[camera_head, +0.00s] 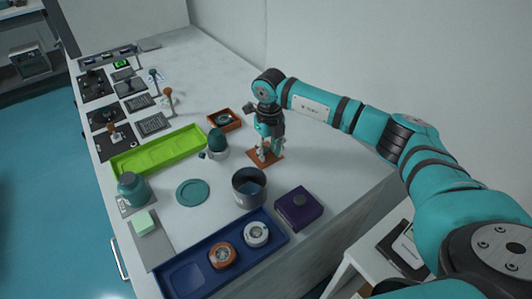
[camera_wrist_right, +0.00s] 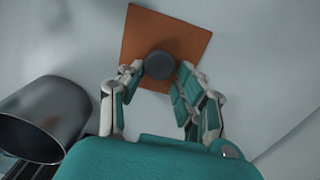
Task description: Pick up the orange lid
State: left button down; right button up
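The orange lid (camera_head: 270,161) is a flat square plate lying on the table right of the middle in the head view. It also shows in the wrist view (camera_wrist_right: 196,42), with a round dark grey knob (camera_wrist_right: 159,65) on top. My right gripper (camera_head: 267,153) points down over the lid. In the wrist view its fingers (camera_wrist_right: 159,78) are apart, one on each side of the knob, with small gaps showing. Whether the fingertips are level with the knob or above it is hard to tell. My left gripper is in neither view.
A grey metal pot (camera_head: 249,188) stands close to the lid, also in the wrist view (camera_wrist_right: 42,118). A purple box (camera_head: 298,208), blue tray (camera_head: 188,275), green tray (camera_head: 158,152) and orange-brown box (camera_head: 224,121) are around. The table right of the lid is clear up to the wall.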

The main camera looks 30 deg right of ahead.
jog(key=shift+s+f, duration=0.1)
jog(key=shift+f, duration=0.15)
grip_shut()
jog(key=shift+r, duration=0.1)
